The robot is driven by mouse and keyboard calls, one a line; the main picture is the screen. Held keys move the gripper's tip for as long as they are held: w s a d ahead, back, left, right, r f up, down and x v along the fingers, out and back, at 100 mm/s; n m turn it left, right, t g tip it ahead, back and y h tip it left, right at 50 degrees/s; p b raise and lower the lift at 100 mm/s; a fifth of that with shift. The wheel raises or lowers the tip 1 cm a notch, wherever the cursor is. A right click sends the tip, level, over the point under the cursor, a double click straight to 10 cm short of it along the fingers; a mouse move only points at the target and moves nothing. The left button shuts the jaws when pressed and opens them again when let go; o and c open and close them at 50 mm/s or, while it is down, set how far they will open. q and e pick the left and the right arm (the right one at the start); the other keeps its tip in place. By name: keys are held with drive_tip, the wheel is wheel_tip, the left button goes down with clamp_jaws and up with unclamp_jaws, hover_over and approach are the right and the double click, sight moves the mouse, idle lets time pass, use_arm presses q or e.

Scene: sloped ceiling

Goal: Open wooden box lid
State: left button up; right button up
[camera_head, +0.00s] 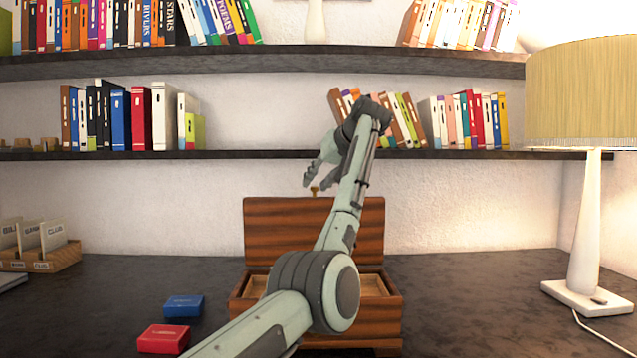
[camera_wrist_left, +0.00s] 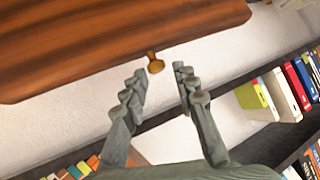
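The wooden box (camera_head: 392,320) stands on the dark desk in the head view, its front partly hidden by my left arm. Its striped reddish-brown lid (camera_head: 275,232) stands raised and roughly upright at the back of the box. A small brass knob (camera_head: 314,190) sits at the lid's top edge. My left gripper (camera_head: 312,180) is at that edge. In the left wrist view the fingers of my left gripper (camera_wrist_left: 160,82) are spread apart, with the brass knob (camera_wrist_left: 155,63) just beyond the tips and the lid (camera_wrist_left: 100,35) above. My right gripper is not in view.
A blue box (camera_head: 184,306) and a red box (camera_head: 164,338) lie left of the wooden box. A lamp (camera_head: 585,230) stands at the right. Bookshelves (camera_head: 260,155) cross the wall behind. The desk between box and lamp is clear.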

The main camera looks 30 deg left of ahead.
use_arm(q)
drive_tip(key=shift+o, duration=0.2)
drive_tip(key=shift+f, duration=0.15)
drive_tip(key=v, duration=1.2)
